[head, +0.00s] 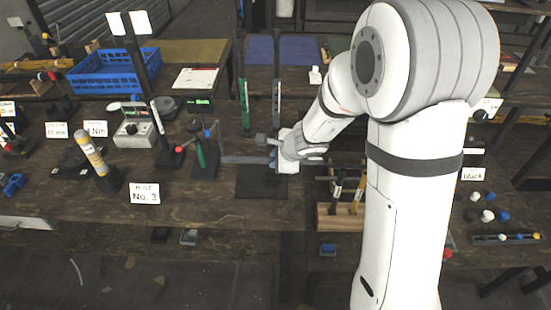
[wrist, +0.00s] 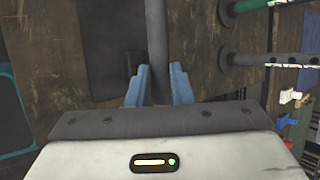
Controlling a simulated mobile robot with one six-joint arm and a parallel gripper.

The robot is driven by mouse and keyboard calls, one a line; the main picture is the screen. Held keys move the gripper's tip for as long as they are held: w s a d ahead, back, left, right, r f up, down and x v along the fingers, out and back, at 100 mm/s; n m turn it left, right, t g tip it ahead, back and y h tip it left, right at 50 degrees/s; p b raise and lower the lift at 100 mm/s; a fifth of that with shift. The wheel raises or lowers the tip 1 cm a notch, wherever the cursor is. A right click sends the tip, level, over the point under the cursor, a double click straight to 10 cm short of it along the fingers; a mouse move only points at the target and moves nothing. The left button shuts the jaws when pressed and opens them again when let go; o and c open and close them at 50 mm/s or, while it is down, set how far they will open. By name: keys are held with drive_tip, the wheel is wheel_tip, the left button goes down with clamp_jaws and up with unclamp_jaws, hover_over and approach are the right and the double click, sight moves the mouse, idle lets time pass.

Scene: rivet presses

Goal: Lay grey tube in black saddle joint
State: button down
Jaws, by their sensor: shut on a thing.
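My gripper (head: 276,154) is over the middle of the bench, with its blue fingers shut on a grey tube (head: 238,159). In the head view the tube points left from the fingers, roughly level, above a black base plate (head: 262,183). In the wrist view the tube (wrist: 156,35) runs up the picture from between the fingers (wrist: 158,84). A dark upright part (wrist: 133,62) stands on the plate just left of the tube there. I cannot tell whether it is the black saddle joint, or whether the tube touches it.
A green post (head: 244,104) and a dark grey post (head: 276,95) stand behind my gripper. A green-bodied tool stand (head: 203,152) is close to the left. A wooden rack (head: 340,217) with hammers stands at front right. A blue crate (head: 115,72) is at back left.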

sight(276, 179)
drive_tip(key=shift+f+b, duration=2.6)
drive_tip(key=shift+f, duration=0.05)
drive_tip(key=shift+s+d+f+b, duration=0.1)
drive_tip(key=shift+s+f+b, duration=0.15)
drive_tip(key=shift+f+b, duration=0.45)
drive_tip(key=shift+f, duration=0.1)
drive_tip(key=c, duration=1.2)
unclamp_jaws()
drive_tip(key=p+v, duration=0.3)
drive_tip(key=v, duration=0.5)
drive_tip(key=shift+w+r, duration=0.25)
drive_tip(key=shift+w, duration=0.05)
drive_tip(key=shift+r, duration=0.1)
